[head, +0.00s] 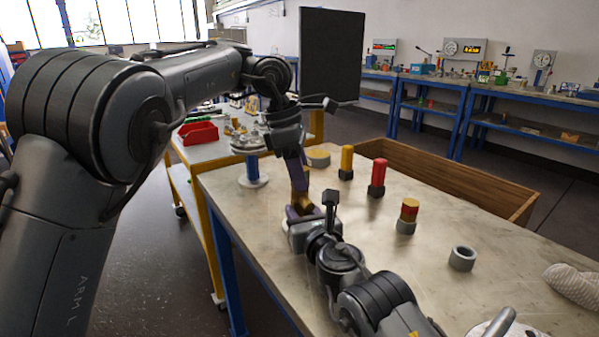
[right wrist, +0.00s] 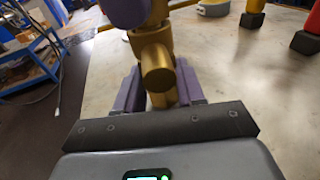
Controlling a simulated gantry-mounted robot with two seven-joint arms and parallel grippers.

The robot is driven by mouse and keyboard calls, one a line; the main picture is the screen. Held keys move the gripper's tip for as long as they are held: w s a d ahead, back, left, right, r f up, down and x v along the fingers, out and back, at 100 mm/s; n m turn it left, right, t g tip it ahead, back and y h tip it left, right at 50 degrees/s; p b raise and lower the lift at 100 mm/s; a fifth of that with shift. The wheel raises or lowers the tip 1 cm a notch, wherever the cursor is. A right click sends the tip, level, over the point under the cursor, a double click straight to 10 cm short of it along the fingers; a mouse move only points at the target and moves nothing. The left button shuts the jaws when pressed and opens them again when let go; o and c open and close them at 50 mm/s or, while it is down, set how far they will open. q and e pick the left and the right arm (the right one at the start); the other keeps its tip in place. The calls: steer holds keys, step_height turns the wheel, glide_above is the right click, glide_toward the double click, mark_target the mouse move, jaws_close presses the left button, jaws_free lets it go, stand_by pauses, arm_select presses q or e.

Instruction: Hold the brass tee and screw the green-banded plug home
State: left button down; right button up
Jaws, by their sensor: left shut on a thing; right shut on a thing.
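The brass tee (head: 300,183) is upright above the near left part of the table. It also shows in the right wrist view (right wrist: 157,62), with one stub facing that camera. My left gripper (head: 297,168), with purple fingers, comes down from above and is shut on the tee's upper part. My right gripper (head: 302,212) is below it; its purple fingers flank the lower brass part in the right wrist view (right wrist: 162,92), and it is shut on the tee. I cannot make out a green-banded plug in either view.
On the table stand a yellow peg (head: 346,161), a red peg (head: 377,177), a red-and-yellow peg in a grey socket (head: 406,226), and a grey ring (head: 462,258). A knitted glove (head: 572,286) lies at right. A wooden crate (head: 450,180) borders the far side.

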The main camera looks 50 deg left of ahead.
arm_select(q)
steer(key=c, duration=0.6)
jaws_free()
steer(key=shift+d, duration=0.1)
steer(key=shift+o, duration=0.2)
steer(key=shift+n, duration=0.3)
